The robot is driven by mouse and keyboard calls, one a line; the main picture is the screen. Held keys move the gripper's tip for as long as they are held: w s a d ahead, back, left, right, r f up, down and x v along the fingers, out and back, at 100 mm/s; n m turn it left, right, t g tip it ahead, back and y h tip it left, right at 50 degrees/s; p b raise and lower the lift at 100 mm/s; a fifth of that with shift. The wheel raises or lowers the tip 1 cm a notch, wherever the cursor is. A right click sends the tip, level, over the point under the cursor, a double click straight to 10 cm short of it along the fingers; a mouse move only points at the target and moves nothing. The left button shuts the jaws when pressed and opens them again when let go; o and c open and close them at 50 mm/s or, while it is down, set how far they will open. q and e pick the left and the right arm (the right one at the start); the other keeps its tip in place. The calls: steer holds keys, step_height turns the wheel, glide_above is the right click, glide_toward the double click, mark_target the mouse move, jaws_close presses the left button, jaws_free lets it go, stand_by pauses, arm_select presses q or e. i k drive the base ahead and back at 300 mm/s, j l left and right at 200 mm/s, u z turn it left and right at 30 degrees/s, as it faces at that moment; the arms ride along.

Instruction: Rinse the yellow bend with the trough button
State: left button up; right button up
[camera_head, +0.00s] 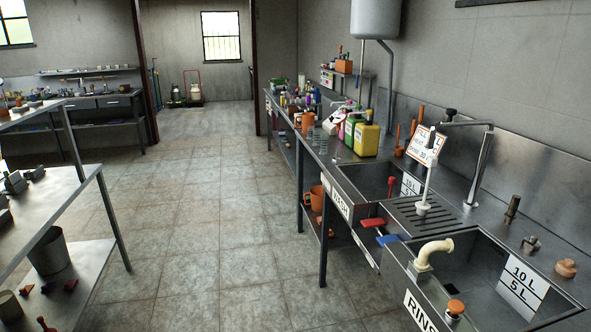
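A pale yellow bend (435,249), an elbow-shaped pipe piece, stands at the near left corner of the rinse trough (478,263). Its curved end points right over the basin. A round orange-topped knob (455,307) sits on the trough's front rim, close to the bend; it may be the trough button, but I cannot tell for sure. The trough has a white 10 L / 5 L level plate (522,289) inside and a RINSE label (420,314) on its front. Neither of my grippers is in view.
A wash sink (372,182) lies beyond a ribbed drainboard (422,214). Red (373,222) and blue (387,239) levers stick out at the bench front. A tap (482,160) stands behind. Bottles crowd the far bench. A steel table (50,205) stands left; the floor between is clear.

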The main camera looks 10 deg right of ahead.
mark_target(456, 307)
steer(key=z, duration=1.35)
